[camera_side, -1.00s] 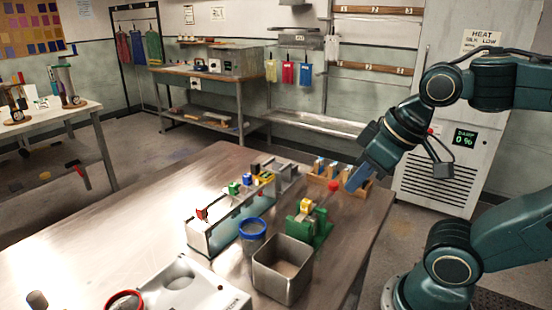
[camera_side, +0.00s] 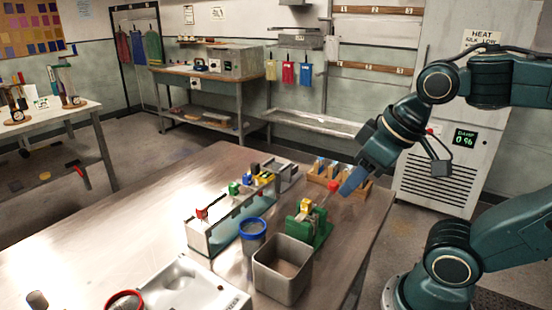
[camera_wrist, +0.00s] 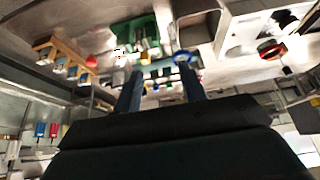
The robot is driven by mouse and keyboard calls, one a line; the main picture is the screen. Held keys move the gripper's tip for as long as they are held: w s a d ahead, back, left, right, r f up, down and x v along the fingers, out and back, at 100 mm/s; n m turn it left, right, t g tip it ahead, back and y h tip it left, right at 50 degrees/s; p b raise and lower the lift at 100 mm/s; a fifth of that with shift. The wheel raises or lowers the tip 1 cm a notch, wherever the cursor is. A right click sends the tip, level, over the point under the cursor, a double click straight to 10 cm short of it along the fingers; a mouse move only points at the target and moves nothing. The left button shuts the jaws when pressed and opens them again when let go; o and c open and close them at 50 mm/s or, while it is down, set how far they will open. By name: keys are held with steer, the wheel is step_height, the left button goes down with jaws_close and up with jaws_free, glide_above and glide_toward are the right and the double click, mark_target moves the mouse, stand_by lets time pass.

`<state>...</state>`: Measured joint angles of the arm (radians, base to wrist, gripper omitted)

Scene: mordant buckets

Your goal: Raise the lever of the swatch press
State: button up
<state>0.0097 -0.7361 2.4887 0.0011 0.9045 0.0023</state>
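The swatch press is green (camera_side: 318,232) with a yellow part on top, near the right end of the steel table. It also shows in the wrist view (camera_wrist: 140,35). Its lever ends in a red knob (camera_side: 333,186), up and to the right of the press body; a red knob (camera_wrist: 91,61) also shows in the wrist view. My gripper (camera_side: 347,187) has blue fingers, close beside the knob on its right in the side view; contact cannot be told. In the wrist view the fingers (camera_wrist: 160,85) stand apart with nothing held between them, and the knob lies left of them.
A steel bin (camera_side: 283,285) and a blue-rimmed cup (camera_side: 252,240) stand near the press. A wooden holder (camera_side: 362,190) sits just behind the knob. The table's left part (camera_side: 100,235) is clear.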

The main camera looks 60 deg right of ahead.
steer(key=shift+o, duration=0.3)
steer(key=w+d+r+m+g+h, duration=0.1)
steer(key=w+d+m+g, duration=0.2)
steer(key=w+d, duration=0.4)
steer(key=shift+w+d+r+m, duration=0.3)
steer(key=shift+w+d+m, duration=0.05)
steer(key=shift+d+m, duration=0.35)
steer(key=m+g, duration=0.3)
steer(key=m, duration=0.1)
glide_above(333, 183)
step_height(333, 183, down, 4)
steer(key=r, duration=0.1)
steer(key=shift+w+f+y, duration=0.1)
steer(key=shift+f+y, duration=0.15)
steer(key=shift+y, duration=0.15)
step_height(333, 183, down, 14)
steer(key=shift+d+r, duration=0.1)
steer(key=shift+c, duration=0.2)
jaws_close()
